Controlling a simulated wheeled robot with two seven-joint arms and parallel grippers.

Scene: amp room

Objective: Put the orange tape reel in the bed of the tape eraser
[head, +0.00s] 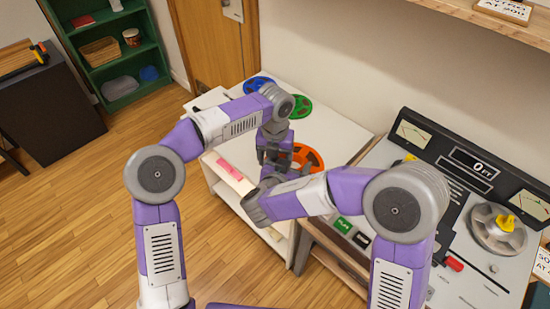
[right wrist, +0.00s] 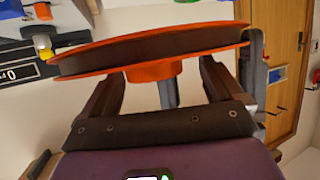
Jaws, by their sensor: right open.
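The orange tape reel (head: 313,157) is held up near the white table in the head view, partly covered by my arms. It shows nearly edge-on in the right wrist view (right wrist: 150,48), with its hub toward my right gripper. My right gripper (head: 286,170) is open below the reel. In the right wrist view its two fingers (right wrist: 163,70) stand on either side of the hub, and contact cannot be told. My left gripper (head: 274,148) comes down from above; a grey finger of it (right wrist: 251,68) shows at the reel's rim. I cannot make out the tape eraser's bed.
A blue reel (head: 258,84) and a green reel (head: 301,106) lie on the white table (head: 335,135). A tape machine (head: 470,190) with meters, a counter and a yellow knob stands at right. A green shelf (head: 120,60) stands far left. The wooden floor at left is clear.

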